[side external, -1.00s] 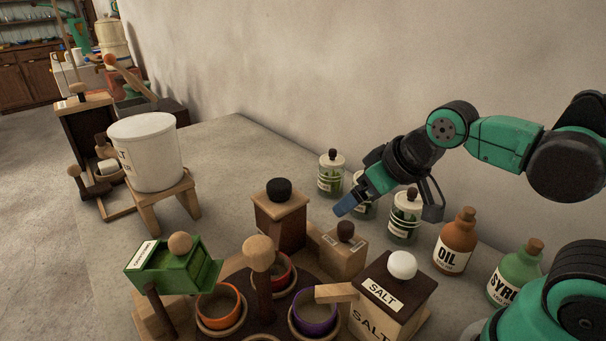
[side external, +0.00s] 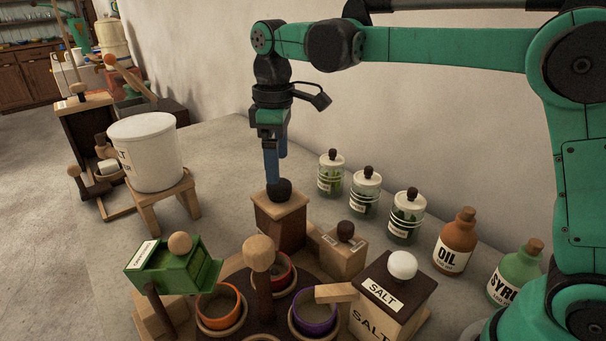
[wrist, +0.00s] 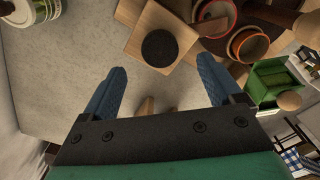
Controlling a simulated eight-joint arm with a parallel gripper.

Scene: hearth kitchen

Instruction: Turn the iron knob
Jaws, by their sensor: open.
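The black, round iron knob (side external: 281,190) sits on top of a wooden box (side external: 279,222) with a pale lid and dark sides. My gripper (side external: 272,178) points straight down over the box, its blue fingertips overlapping the knob's upper left edge in the side view. In the wrist view, the knob (wrist: 160,48) shows as a dark disc on the square lid (wrist: 135,38). It lies beyond the fingertips, between the lines of the two fingers. My gripper (wrist: 163,68) is open and empty. Whether a finger touches the knob cannot be told.
Colored cups (side external: 218,306), a green box (side external: 172,268), a knobbed post (side external: 260,254) and a salt box (side external: 384,302) crowd the front. Jars (side external: 366,190) and bottles (side external: 457,240) line the right. A white bucket (side external: 145,152) stands left on a stool. The worktop behind is clear.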

